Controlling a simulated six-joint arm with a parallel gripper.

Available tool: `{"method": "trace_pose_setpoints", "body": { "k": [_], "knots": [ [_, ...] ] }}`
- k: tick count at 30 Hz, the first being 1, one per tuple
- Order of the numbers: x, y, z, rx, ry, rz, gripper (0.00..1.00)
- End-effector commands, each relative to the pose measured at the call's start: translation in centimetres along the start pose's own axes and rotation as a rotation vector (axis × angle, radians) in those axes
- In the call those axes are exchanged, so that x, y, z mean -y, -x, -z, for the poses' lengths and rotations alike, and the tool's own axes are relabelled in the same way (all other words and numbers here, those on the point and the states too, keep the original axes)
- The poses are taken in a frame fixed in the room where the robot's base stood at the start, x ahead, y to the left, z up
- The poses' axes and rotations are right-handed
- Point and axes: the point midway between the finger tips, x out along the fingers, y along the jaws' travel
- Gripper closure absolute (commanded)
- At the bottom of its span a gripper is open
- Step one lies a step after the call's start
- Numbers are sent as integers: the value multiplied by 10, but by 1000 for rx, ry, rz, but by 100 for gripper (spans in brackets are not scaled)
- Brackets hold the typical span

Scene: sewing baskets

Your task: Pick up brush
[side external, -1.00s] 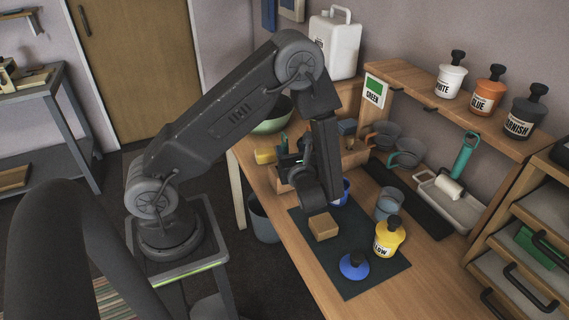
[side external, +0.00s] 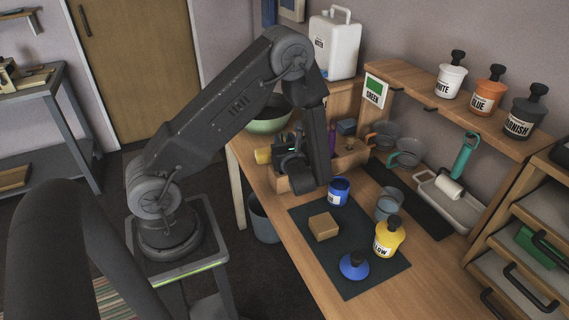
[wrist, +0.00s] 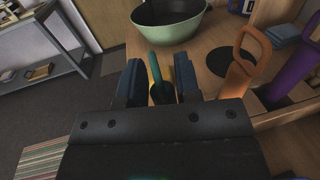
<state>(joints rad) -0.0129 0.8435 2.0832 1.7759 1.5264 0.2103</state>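My gripper (wrist: 159,82) is open in the wrist view, its two dark fingers apart. A teal handle (wrist: 154,68) stands between them with a gap on both sides; it may be the brush, but its lower end is hidden. Yellow shows just beside this handle. In the side view my gripper (side external: 290,154) is turned toward the back left, at the wooden tool box (side external: 350,164), and hides the handle there.
An orange handle (wrist: 244,62) and a purple tool (wrist: 292,70) stand right of the gripper. A green bowl (wrist: 168,31) is beyond it.

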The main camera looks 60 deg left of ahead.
Motion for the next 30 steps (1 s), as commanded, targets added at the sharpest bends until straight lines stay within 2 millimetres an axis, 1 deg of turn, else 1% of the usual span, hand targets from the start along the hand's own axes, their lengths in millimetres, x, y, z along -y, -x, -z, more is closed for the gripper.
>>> {"method": "trace_pose_setpoints", "body": {
  "k": [1,2,9,16,20,23,30],
  "knots": [
    [0,0,0,0,0,0,74],
    [0,0,0,0,0,0,77],
    [0,0,0,0,0,0,100],
    [0,0,-1,0,1,0,100],
    [0,0,-6,1,2,0,100],
    [0,0,-14,1,3,0,100],
    [0,0,-47,0,6,0,100]
  ]
}}
